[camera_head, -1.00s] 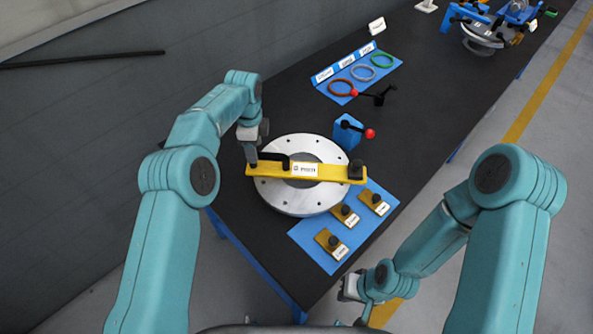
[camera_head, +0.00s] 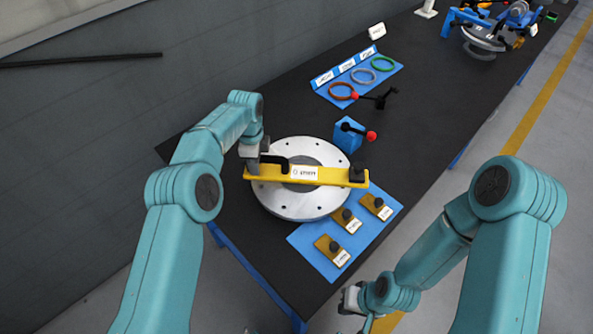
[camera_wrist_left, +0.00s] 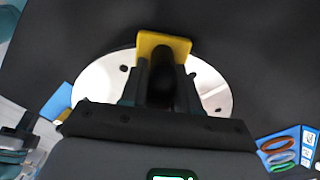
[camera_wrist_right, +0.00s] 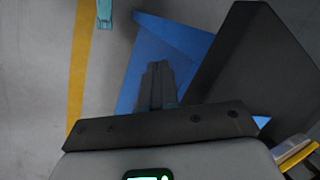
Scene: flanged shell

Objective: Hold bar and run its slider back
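The yellow bar (camera_head: 322,175) lies across the round silver flanged plate (camera_head: 300,210), with a white label at its middle. A black bent handle (camera_head: 279,162) stands toward its left end, and a black knob (camera_head: 357,172), likely the slider, sits at its right end. My left gripper (camera_head: 252,165) is at the bar's left end. In the left wrist view its fingers (camera_wrist_left: 162,85) flank a black upright part on the yellow bar (camera_wrist_left: 164,40) and look shut on it; the contact is dark. My right gripper (camera_head: 350,300) is empty and shut, off the table's near edge; its fingers (camera_wrist_right: 157,85) are together.
A blue mat (camera_head: 310,250) with several small knobbed brass-coloured plates lies in front of the flange. A blue block (camera_head: 347,137) with a red-tipped lever stands behind it. Coloured rings lie on a blue board (camera_head: 390,70) farther back.

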